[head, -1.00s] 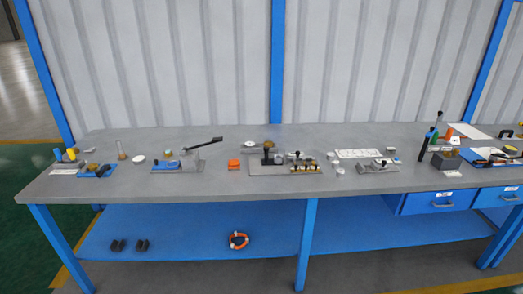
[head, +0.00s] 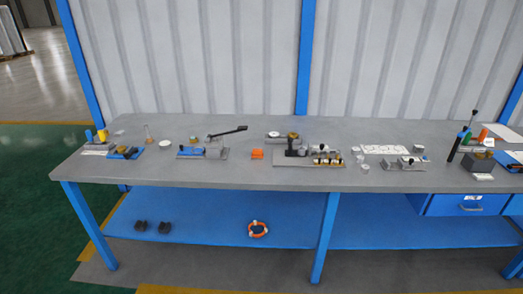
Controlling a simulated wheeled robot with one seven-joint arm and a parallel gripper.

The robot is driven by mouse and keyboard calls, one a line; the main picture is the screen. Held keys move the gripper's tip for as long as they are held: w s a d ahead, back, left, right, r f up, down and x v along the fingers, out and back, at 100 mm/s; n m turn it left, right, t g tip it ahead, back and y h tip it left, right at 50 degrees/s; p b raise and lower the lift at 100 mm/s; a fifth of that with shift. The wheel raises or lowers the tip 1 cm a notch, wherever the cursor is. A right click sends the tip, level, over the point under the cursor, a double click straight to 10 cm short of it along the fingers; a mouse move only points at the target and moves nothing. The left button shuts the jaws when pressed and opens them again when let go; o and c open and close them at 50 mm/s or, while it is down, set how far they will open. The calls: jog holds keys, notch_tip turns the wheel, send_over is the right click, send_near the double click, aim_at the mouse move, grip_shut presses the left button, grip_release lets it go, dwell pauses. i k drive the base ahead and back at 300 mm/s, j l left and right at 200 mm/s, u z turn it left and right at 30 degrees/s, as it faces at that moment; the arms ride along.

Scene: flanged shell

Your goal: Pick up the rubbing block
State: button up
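Several small objects lie along the grey workbench (head: 235,178). I cannot tell for sure which of them is the rubbing block. A small orange block (head: 257,154) lies near the middle of the bench top, between a lever fixture (head: 205,152) on its left and a grey base plate with brass-coloured parts (head: 309,158) on its right. A dark grey block (head: 479,163) sits at the right, close to upright tools. My gripper is not in view, and nothing shows as held.
A blue drawer (head: 466,203) hangs under the bench at the right. A blue tray (head: 124,153) lies at the left end. The bench's front strip is mostly clear.

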aim_at(257, 155)
jog(key=i+j+u, duration=0.35)
jog(key=i, duration=0.45)
jog(key=i+j+u, duration=0.35)
jog(key=i, duration=0.5)
jog(key=i+l+u, duration=0.15)
jog(key=i+u, duration=0.15)
jog(key=i, duration=0.55)
